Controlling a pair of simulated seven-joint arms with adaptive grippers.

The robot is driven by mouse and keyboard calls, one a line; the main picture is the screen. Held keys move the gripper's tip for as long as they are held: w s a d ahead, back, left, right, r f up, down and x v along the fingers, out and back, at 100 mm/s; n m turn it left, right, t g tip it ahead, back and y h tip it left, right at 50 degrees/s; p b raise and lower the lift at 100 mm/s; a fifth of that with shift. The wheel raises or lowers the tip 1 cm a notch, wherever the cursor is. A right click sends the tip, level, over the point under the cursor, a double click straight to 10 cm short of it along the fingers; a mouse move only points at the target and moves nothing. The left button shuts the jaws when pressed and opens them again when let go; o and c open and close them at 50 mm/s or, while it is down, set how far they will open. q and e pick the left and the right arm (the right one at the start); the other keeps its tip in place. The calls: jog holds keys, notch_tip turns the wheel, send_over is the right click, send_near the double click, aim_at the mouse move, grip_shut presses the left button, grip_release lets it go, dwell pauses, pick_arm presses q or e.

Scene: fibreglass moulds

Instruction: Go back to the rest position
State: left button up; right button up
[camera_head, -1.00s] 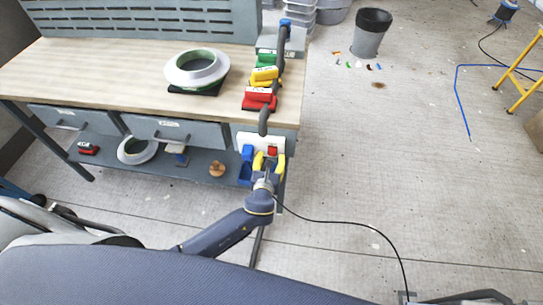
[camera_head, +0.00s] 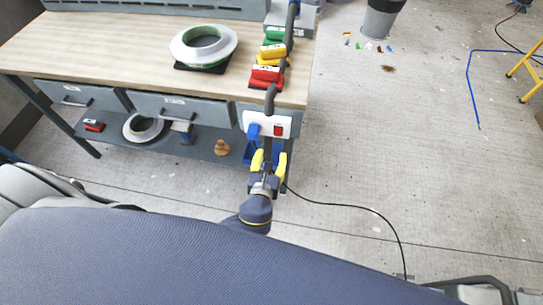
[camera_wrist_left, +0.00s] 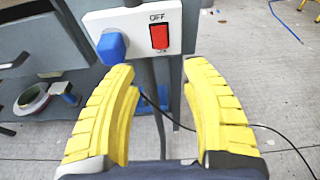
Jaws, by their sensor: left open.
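My left gripper (camera_head: 268,162) has yellow fingers and is open and empty. It is in front of and just below the white switch panel (camera_head: 267,124) on the right end of the workbench. In the left wrist view the gripper (camera_wrist_left: 165,105) has its fingers spread below the panel, which carries a red switch (camera_wrist_left: 159,36) marked OFF above it and a blue plug (camera_wrist_left: 111,48). The fingers look apart from the switch. My right gripper is not in view.
The workbench (camera_head: 120,55) holds a white and green ring mould (camera_head: 203,45) and red, yellow and green blocks (camera_head: 266,72). A grey hose hangs at its right end. A black cable (camera_head: 340,205) crosses the floor. A bin (camera_head: 380,18) stands beyond; the floor at right is mostly clear.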

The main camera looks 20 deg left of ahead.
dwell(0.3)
pick_arm(q)
jog(key=s+a+f+n+g+h, duration=0.1)
jog(key=s+f+n+g, duration=0.2)
jog(key=f+n, duration=0.7)
jog(key=s+a+f+n+g+h, duration=0.1)
jog(key=s+f+n+g+h, duration=0.2)
jog(key=f, duration=1.3)
jog(key=s+a+f+n+g+y, duration=0.1)
jog(key=s+a+f+n+g, duration=0.15)
jog(key=s+f+n, duration=0.45)
jog(key=s+a+f+n+g+y, duration=0.1)
jog(key=s+a+f+n, duration=0.2)
jog(key=s+f, duration=0.4)
jog(key=s+a+f+n+g, duration=0.1)
jog(key=s+f+n, duration=0.3)
jog(key=s, duration=0.7)
jog(key=s+a+f+n+g, duration=0.2)
jog(key=s+f, duration=0.4)
jog(key=s, duration=0.5)
jog(key=shift+f+n+g, duration=0.25)
jog(key=shift+n+g, duration=0.2)
jog(key=shift+n, duration=0.45)
jog(key=shift+s, duration=0.1)
